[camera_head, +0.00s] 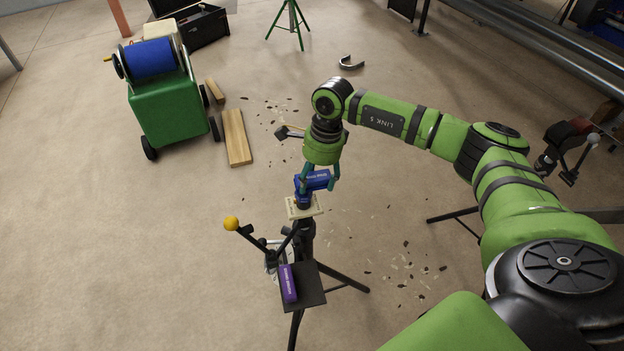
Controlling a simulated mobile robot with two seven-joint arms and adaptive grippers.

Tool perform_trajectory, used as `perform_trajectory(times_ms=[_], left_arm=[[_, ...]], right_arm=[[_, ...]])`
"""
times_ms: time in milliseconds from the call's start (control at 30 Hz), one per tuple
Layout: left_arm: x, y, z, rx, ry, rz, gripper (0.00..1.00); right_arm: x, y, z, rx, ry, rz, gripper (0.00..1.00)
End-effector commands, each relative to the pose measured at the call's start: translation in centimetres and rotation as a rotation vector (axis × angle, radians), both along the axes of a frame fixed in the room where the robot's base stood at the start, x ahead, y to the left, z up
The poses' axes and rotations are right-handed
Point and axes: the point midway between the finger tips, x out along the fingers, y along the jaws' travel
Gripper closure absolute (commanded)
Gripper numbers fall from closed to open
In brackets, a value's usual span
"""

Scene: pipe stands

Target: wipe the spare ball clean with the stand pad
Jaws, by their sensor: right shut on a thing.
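My right gripper (317,184) points down and is shut on a blue block with pale lettering (315,180), just above or on a small cream plate (302,208) at the top of a black stand. I cannot tell whether the block touches the plate. A yellow ball (231,223) sits at the end of a thin black arm to the left of that stand. A purple block with lettering (288,284) lies on a black plate (311,288) lower down. Which block is the stand pad is not clear. My left gripper is not in view.
A green wheeled cart (168,109) with a blue drum (151,59) stands at the upper left, beside wooden planks (236,137). A green tripod (291,22) stands at the back. Dark and pale scraps litter the floor. Floor left of the ball is clear.

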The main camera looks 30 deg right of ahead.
Motion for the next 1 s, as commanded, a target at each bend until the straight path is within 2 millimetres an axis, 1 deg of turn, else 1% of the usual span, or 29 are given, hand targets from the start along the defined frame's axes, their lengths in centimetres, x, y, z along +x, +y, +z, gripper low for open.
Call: perform_trajectory(times_ms=[33,133,300,433,567,700,833,1000], left_arm=[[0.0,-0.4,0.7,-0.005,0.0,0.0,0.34],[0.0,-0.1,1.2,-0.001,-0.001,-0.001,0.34],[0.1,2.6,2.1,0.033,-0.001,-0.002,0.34],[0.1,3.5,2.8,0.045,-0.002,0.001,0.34],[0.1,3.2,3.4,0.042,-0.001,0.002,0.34],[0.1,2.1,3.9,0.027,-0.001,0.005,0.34],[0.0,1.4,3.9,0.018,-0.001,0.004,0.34],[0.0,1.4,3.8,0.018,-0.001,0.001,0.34]], right_arm=[[0.2,0.0,1.8,0.001,-0.009,0.001,0.65],[0.2,-0.1,2.5,0.002,-0.007,-0.001,0.65],[0.2,-0.3,4.1,0.003,-0.008,-0.005,0.65],[0.3,-0.4,5.3,0.003,-0.007,-0.007,0.65],[0.3,-0.5,6.4,0.003,-0.007,-0.01,0.65],[0.3,-0.6,7.3,0.003,-0.007,-0.012,0.65],[0.3,-0.7,7.5,0.003,-0.006,-0.013,0.65],[0.3,-0.7,7.4,0.003,-0.006,-0.013,0.65]])
